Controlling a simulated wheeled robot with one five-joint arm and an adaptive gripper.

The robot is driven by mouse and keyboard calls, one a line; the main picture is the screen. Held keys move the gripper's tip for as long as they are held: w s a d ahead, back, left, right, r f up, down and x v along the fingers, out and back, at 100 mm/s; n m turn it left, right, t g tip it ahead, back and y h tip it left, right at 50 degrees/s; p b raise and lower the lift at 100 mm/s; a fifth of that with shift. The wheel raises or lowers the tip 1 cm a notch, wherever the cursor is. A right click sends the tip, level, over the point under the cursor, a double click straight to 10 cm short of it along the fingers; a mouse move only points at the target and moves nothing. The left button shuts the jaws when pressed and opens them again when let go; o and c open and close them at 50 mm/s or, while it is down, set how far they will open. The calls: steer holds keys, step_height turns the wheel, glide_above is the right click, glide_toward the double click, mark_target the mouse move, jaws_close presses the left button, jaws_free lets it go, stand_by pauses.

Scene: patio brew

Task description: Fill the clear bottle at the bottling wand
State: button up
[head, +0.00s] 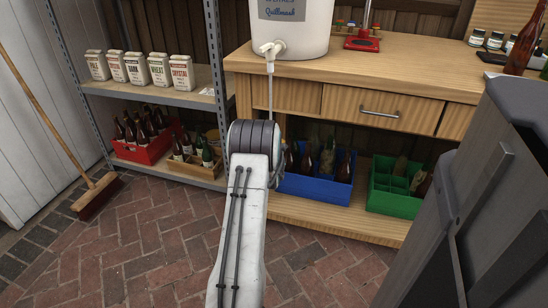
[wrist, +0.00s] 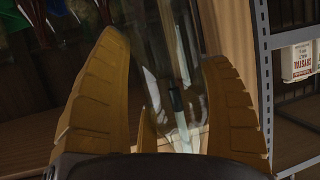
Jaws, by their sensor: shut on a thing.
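The white bucket (head: 290,28) stands on the workbench, with a white tap (head: 271,50) at its front. The bottling wand (head: 270,90) hangs from the tap, and its lower end is hidden behind my arm. In the wrist view, my gripper (wrist: 162,50) is shut on the clear bottle (wrist: 160,85), with one brown finger on each side of the glass. Pale and dark shapes show through the glass; I cannot tell whether the wand is inside or what the fill level is. My gripper and the bottle are hidden behind my arm in the head view.
Under the workbench (head: 420,75) are a blue crate (head: 315,190) and a green crate (head: 395,200) with bottles. A metal shelf (head: 190,98) at left holds bags, a red crate (head: 143,152) and a wooden crate (head: 193,165). A broom (head: 97,195) leans at left. A grey bin (head: 470,190) stands at right.

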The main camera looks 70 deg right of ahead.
mark_target(271, 115)
step_height(271, 115, up, 7)
steer(key=p, duration=0.3)
steer(key=shift+r, duration=0.2)
stand_by(0.5)
steer(key=shift+d+r+p, duration=0.1)
steer(key=shift+r+p, duration=0.35)
steer(key=shift+r, duration=0.5)
stand_by(5.7)
